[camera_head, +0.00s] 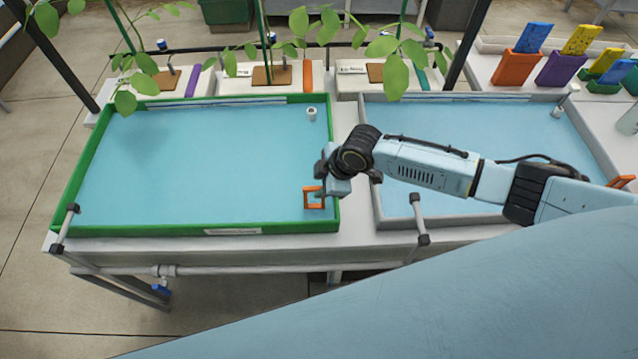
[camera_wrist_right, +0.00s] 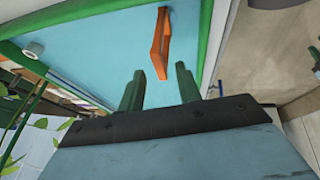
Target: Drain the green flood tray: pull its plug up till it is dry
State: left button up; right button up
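The green flood tray (camera_head: 200,227) lies at the left of the bench, with a flat blue surface inside its green rim. An orange looped handle (camera_head: 314,197), which looks like the plug's, stands in its near right corner. My right gripper (camera_head: 323,181) is just above and beside this handle. In the right wrist view the two green fingers (camera_wrist_right: 160,88) are apart with nothing between them. The orange handle (camera_wrist_right: 159,45) shows just beyond their tips, apart from them. The plug's lower part cannot be made out. My left gripper is in neither view.
A grey tray (camera_head: 376,205) lies to the right, under my right arm. A short white fitting (camera_head: 312,114) stands in the green tray's far right corner. Plants in white boxes (camera_head: 265,82) line the back. Grey pipe posts (camera_head: 67,225) rise at the front edge.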

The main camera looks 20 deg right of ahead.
jog(key=shift+w+a+f, duration=0.2)
jog(key=shift+f, duration=0.4)
jog(key=shift+c, duration=0.2)
grip_shut()
